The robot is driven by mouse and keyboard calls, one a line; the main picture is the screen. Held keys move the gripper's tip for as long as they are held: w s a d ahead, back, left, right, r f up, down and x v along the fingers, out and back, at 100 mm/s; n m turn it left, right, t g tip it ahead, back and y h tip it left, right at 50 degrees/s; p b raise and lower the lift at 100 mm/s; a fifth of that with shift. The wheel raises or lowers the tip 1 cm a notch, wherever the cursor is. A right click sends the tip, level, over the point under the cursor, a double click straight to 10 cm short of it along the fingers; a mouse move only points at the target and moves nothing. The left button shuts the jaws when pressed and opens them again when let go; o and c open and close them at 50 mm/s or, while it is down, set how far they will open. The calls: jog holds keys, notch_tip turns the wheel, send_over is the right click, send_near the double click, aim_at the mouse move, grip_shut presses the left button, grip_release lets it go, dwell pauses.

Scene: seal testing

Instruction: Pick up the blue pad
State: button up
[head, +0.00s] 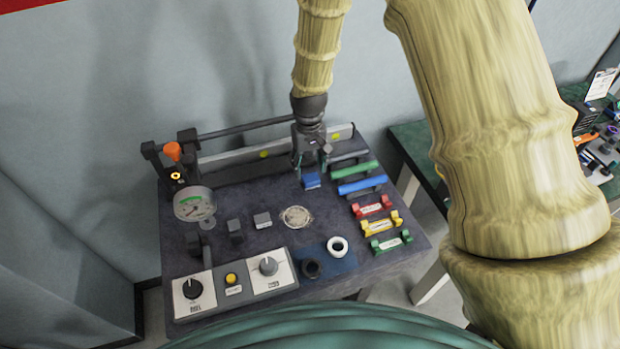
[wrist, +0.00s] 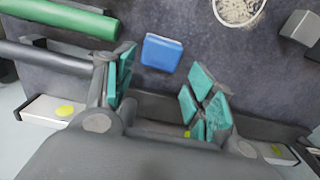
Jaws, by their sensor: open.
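The blue pad (head: 311,181) is a small block lying on the dark table top, left of the green and blue bars. In the wrist view the blue pad (wrist: 161,52) lies flat, in line with the gap between the fingers and a little beyond their tips. My gripper (head: 312,168) hangs pointing down at the pad from the back side of the table. In the wrist view my gripper (wrist: 160,85) is open, with teal finger pads spread wide and nothing between them.
A green bar (head: 355,170) and a blue bar (head: 362,185) lie close on the right. A round dish (head: 296,216) and a grey block (head: 262,221) are in front. A metal rail (head: 262,155) runs along the back. A gauge (head: 194,204) stands at left.

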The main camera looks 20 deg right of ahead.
aim_at(310, 177)
jog(key=shift+d+f, duration=0.1)
jog(key=shift+f, duration=0.05)
jog(key=shift+s+f+p, duration=0.2)
jog(key=shift+s+p, duration=0.05)
jog(key=shift+p, duration=0.25)
jog(key=shift+s+f+p, duration=0.4)
jog(key=shift+s+p, duration=0.05)
jog(key=shift+s, duration=0.15)
jog(key=shift+f, duration=0.4)
jog(key=shift+w+f, duration=0.6)
jog(key=shift+f, duration=0.35)
jog(key=shift+s+r, duration=0.2)
jog(key=shift+s, duration=0.15)
jog(key=shift+w+f, duration=0.15)
jog(key=c, duration=0.8)
